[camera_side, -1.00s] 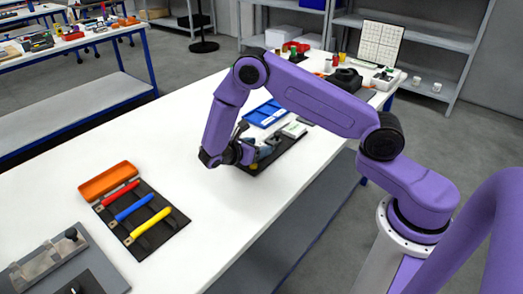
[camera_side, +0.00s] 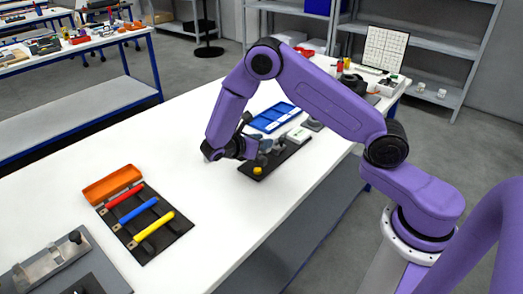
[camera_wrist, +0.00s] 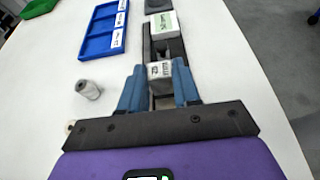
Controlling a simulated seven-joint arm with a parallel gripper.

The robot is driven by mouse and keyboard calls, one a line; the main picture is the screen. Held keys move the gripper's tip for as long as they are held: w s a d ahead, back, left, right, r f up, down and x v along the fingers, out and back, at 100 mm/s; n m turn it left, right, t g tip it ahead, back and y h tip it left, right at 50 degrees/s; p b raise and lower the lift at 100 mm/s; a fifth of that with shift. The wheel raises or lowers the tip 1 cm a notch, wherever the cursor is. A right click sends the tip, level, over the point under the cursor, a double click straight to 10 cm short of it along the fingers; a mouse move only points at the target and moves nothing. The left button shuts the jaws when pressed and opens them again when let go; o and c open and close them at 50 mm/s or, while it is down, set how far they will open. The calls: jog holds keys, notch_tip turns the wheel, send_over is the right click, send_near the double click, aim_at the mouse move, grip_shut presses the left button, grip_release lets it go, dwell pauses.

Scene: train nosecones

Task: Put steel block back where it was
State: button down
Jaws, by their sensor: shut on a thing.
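In the wrist view, the steel block (camera_wrist: 159,73), a pale grey block with dark markings, sits between the two blue fingers of my gripper (camera_wrist: 160,88). The gripper is shut on it. Behind the block runs a dark long mat or holder (camera_wrist: 149,48); I cannot tell whether the block touches it. In the side view my gripper (camera_side: 265,150) is over the near part of the dark mat (camera_side: 283,161). The block itself cannot be made out there.
A white and green box (camera_wrist: 163,24) stands on the mat beyond the block. A blue compartment tray (camera_wrist: 97,44) and a small grey cylinder (camera_wrist: 88,90) lie to the left. A yellow knob (camera_side: 257,171) is at the mat's near end. Colored-handled tools (camera_side: 137,211) lie further left.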

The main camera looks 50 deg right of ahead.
notch_tip(320, 180, up, 5)
jog(key=s+a+r+n+t+y, duration=0.3)
jog(key=s+a+n+t+y, duration=0.5)
jog(key=s+a+n+t, duration=0.55)
jog(key=shift+g, duration=0.45)
jog(key=w+a+f, duration=0.1)
jog(key=w+f, duration=0.2)
jog(key=w, duration=0.1)
jog(key=w+a+f, duration=0.1)
jog(key=w+f, duration=0.1)
jog(key=w, duration=0.2)
jog(key=w+a+f, duration=0.2)
jog(key=w+f, duration=0.1)
jog(key=w, duration=0.2)
jog(key=shift+f, duration=0.3)
jog(key=shift+w+f, duration=0.3)
jog(key=shift+f, duration=0.05)
jog(key=shift+w+a+f, duration=0.1)
jog(key=shift+w+f, duration=0.1)
jog(key=shift+f, duration=1.5)
jog(key=shift+f, duration=0.1)
